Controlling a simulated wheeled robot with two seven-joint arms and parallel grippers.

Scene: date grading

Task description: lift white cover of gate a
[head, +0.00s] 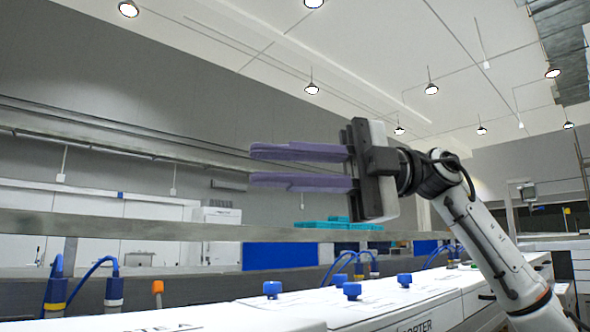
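The white cover of gate a (225,316) lies at the bottom of the head view, cut off by the lower edge. Part of its lettering, ending in "TE A", shows at the bottom left. A blue knob (272,289) stands near its back edge. My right gripper (256,167) is raised well above the covers, with its purple fingers pointing left. The fingers are apart with nothing between them. It touches nothing. My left gripper is not in view.
A neighbouring white cover (385,304) with lettering ending in "ORTER" lies to the right. Several blue knobs stand along the covers. Blue cables (95,272) and an orange-topped fitting (157,287) rise at the left. A grey rail (200,231) runs behind. The air around the gripper is clear.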

